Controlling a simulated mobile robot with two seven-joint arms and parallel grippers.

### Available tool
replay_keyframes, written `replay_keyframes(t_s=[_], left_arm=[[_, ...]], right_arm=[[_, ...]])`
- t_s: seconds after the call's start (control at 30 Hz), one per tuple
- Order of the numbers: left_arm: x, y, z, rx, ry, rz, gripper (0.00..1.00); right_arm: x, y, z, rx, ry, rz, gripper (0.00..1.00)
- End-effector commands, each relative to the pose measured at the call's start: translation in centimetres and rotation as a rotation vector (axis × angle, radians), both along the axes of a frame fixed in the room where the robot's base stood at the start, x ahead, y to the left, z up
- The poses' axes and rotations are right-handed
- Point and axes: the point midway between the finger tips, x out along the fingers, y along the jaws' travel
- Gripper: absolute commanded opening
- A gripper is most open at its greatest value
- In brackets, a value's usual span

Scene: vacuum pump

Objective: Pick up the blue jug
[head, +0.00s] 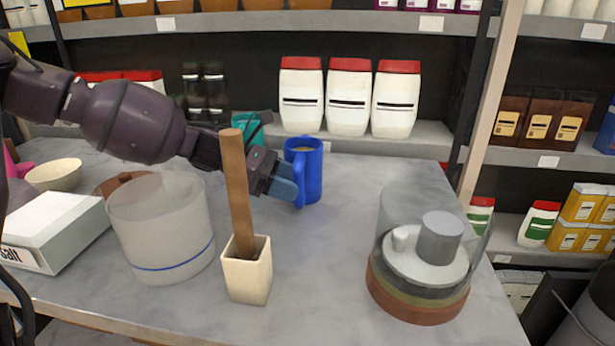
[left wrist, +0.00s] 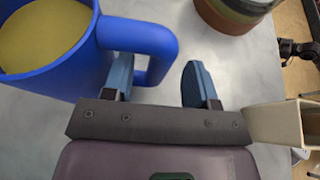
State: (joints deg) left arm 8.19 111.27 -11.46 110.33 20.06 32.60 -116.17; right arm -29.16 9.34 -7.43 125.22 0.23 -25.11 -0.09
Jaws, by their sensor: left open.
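The blue jug (head: 311,172) stands upright on the grey counter, its handle towards the left gripper. In the left wrist view the jug (left wrist: 80,50) fills the upper left and holds something yellowish. My left gripper (head: 284,182) is open at the handle. In the left wrist view the gripper (left wrist: 160,80) has one finger on the jug side, partly behind the handle, and the other outside it. The handle does not look gripped; contact is unclear. A dark jointed part (left wrist: 295,48) at the wrist view's right edge may be my right gripper; its jaws are unclear.
A cream pot (head: 247,280) with a brown stick (head: 237,185) stands close in front of the left gripper. A clear cylinder (head: 160,230) is left, the pump assembly (head: 425,260) right. White red-lidded containers (head: 348,100) stand behind. The counter between jug and pump is clear.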

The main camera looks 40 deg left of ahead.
Motion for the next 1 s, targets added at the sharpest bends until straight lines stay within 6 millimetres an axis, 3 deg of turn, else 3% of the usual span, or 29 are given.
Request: replay_keyframes(t_s=[0.03, 0.1, 0.47, 0.8, 1.0], left_arm=[[0.5, -0.5, -1.1, 0.002, 0.012, -0.001, 0.53], [0.8, -1.0, -1.3, 0.002, 0.01, -0.001, 0.53], [1.1, -1.5, -0.8, 0.001, 0.0, 0.001, 0.51], [1.1, -1.4, -0.8, 0.001, 0.001, 0.001, 0.0], [1.2, -1.5, -0.7, 0.001, -0.004, -0.001, 0.0]], right_arm=[[0.0, 0.0, -0.7, -0.003, 0.008, 0.006, 0.87], [0.6, 0.2, -0.5, -0.01, -0.007, 0.016, 0.87], [1.5, 0.4, 0.5, -0.013, -0.04, 0.025, 0.87], [0.9, 0.2, 0.0, -0.015, -0.021, 0.023, 0.87], [0.8, 0.2, -0.1, -0.015, -0.02, 0.023, 0.87]])
